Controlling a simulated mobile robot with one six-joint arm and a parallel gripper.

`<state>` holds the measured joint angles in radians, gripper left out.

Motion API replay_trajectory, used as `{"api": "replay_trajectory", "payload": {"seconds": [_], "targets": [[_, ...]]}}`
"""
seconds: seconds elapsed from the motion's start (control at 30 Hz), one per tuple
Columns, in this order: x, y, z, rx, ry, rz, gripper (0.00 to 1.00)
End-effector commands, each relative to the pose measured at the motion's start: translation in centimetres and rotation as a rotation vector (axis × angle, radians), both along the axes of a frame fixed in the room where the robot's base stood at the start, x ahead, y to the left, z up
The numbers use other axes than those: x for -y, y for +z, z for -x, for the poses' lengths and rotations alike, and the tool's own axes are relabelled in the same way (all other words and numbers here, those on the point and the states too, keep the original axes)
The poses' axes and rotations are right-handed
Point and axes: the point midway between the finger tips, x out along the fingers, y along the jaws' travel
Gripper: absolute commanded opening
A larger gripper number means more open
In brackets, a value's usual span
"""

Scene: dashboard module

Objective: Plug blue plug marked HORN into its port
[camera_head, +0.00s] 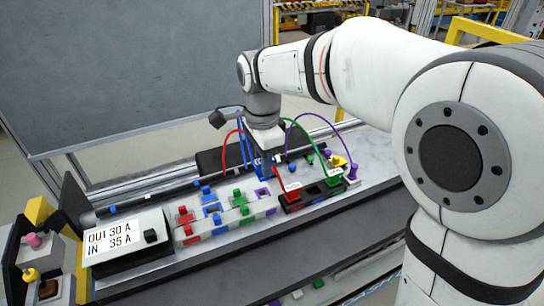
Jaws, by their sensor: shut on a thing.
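My gripper (266,168) points down over the back of the port blocks, near the middle of the view. It is shut on a blue plug (267,174), which is mostly hidden between and behind the fingers. Blue cables run beside the gripper at its left. I cannot read a HORN mark on it. A grey port block (222,226) with red, blue, green and purple pieces lies in front and to the left of the gripper. A dark block (313,201) with red and green plugs in it lies to its right. I cannot tell whether the blue plug touches anything.
A box with a display (126,243) reading OUT 30 A and IN 35 A stands at the left. Red, green and purple cables arch around the gripper. A large grey panel (130,65) stands behind. Small coloured parts lie near the right end of the blocks.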

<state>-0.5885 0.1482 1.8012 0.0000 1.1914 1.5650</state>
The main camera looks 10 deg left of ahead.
Motion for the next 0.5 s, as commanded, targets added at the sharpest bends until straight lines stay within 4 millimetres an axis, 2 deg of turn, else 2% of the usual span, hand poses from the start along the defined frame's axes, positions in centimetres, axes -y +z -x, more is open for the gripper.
{"api": "replay_trajectory", "payload": {"seconds": [0.5], "targets": [[-4.8,0.1,2.3,-0.001,0.002,0.001,0.00]]}}
